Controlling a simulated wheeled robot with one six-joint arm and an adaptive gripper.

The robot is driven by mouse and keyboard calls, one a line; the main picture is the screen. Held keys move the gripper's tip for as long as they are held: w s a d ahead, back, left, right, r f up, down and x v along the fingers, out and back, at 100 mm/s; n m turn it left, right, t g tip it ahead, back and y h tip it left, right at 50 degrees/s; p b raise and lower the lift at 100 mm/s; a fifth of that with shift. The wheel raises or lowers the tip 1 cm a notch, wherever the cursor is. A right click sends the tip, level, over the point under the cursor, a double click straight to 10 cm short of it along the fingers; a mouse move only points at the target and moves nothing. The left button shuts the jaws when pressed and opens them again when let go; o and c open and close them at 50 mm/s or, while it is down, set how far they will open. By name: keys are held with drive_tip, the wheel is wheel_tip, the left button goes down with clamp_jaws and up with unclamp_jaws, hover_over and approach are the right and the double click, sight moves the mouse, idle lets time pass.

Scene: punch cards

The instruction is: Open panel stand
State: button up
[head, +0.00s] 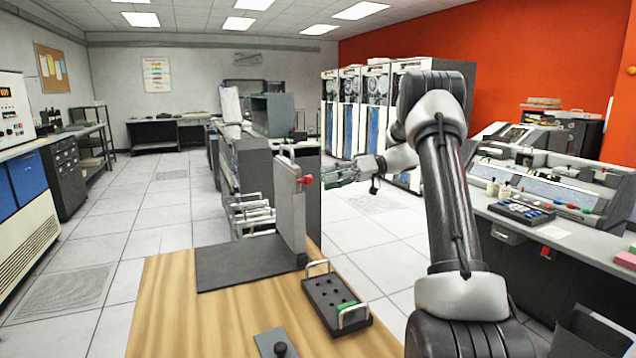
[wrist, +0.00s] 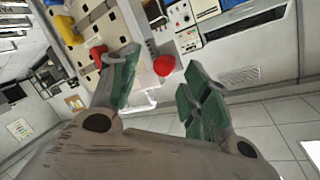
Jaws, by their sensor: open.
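The panel stand (head: 290,215) is an upright grey panel edge-on to the head view, with a dark flat base plate (head: 240,266) on the wooden table. A red knob (head: 305,181) sticks out of its right side near the top. In the wrist view the panel has a pale face (wrist: 118,30) with holes, a round red knob (wrist: 166,65), another red piece and yellow pieces. My gripper (head: 334,180) is just right of the knob, also seen in the wrist view (wrist: 160,72). Its green-padded fingers are open, with the round red knob showing beyond the gap between them. Whether they touch it is unclear.
A black tray (head: 318,293) with wire handles and a green piece stands on the wooden table (head: 185,325). A grey plate with a black knob (head: 277,343) lies at the front. Grey cabinets with wire handles stand behind. A console (head: 545,195) is right of my arm.

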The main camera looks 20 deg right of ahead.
drive_tip(key=v, duration=0.7)
idle(0.3)
